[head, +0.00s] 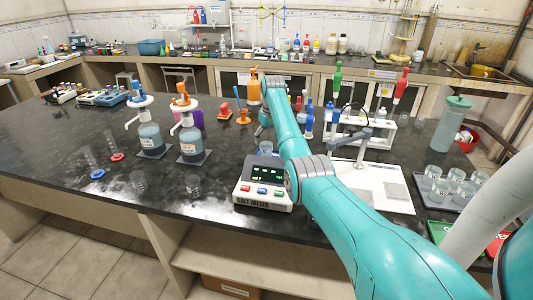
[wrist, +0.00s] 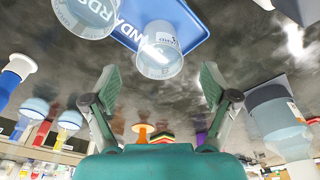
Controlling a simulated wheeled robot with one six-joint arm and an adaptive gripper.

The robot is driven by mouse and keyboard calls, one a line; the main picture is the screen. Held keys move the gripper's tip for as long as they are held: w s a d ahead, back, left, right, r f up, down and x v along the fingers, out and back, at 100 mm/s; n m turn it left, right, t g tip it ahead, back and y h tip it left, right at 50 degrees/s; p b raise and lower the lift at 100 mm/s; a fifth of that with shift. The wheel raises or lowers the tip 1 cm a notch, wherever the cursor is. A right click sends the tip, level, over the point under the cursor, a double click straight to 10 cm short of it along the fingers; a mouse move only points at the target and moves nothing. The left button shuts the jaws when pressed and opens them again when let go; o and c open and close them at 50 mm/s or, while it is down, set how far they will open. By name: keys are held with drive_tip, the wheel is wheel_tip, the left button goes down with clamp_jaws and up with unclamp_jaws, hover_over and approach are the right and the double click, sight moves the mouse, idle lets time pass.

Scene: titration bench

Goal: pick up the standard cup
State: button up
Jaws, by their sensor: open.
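A clear cup (wrist: 160,50) with a small printed label stands on a blue mat (wrist: 190,22) lettered with part of "STANDARDS" in the wrist view. I cannot tell which is the standard cup.
Pump bottles (head: 193,140) stand left of my arm, and one bottle shows close right of my fingers in the wrist view (wrist: 278,122). The salt meter (head: 264,183), a white stand (head: 362,130) and a tray of several cups (head: 464,203) are nearby.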

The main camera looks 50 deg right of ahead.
sight(266, 145)
drive_tip(key=shift+w+d+f, duration=0.1)
drive_tip(key=shift+w+f, duration=0.05)
drive_tip(key=shift+f, duration=0.65)
drive_tip(key=shift+w+d+f, duration=0.1)
drive_tip(key=shift+w+f, duration=0.1)
drive_tip(key=shift+f, duration=0.6)
drive_tip(key=shift+w+d+f, duration=0.1)
drive_tip(key=shift+w+f, duration=0.05)
drive_tip(key=shift+f, duration=0.65)
drive_tip(key=c, duration=1.3)
drive_tip(key=shift+r, duration=0.1)
